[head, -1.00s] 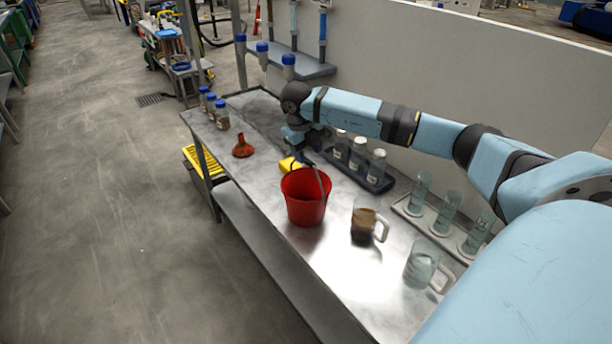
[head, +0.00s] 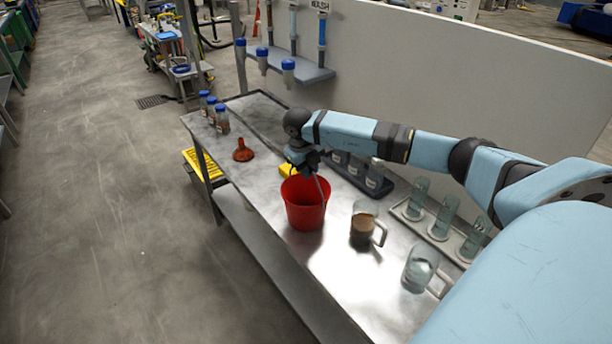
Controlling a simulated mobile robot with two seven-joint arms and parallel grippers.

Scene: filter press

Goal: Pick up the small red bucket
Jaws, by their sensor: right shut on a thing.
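The small red bucket (head: 304,212) stands upright on the metal bench, near its front edge. My right gripper (head: 314,176) comes in from the right and reaches down at the bucket's back rim. It is shut on the bucket; the wrist and the rim partly hide the fingertips. I cannot see a clear gap between the bucket's base and the bench. My left gripper is not in view.
A jug of brown liquid (head: 363,227) stands close to the right of the bucket, with a clear jug (head: 420,268) beyond it. A yellow object (head: 287,170) lies behind. An orange funnel (head: 243,151) stands left. Racked bottles (head: 374,180) and cylinders (head: 443,215) line the back.

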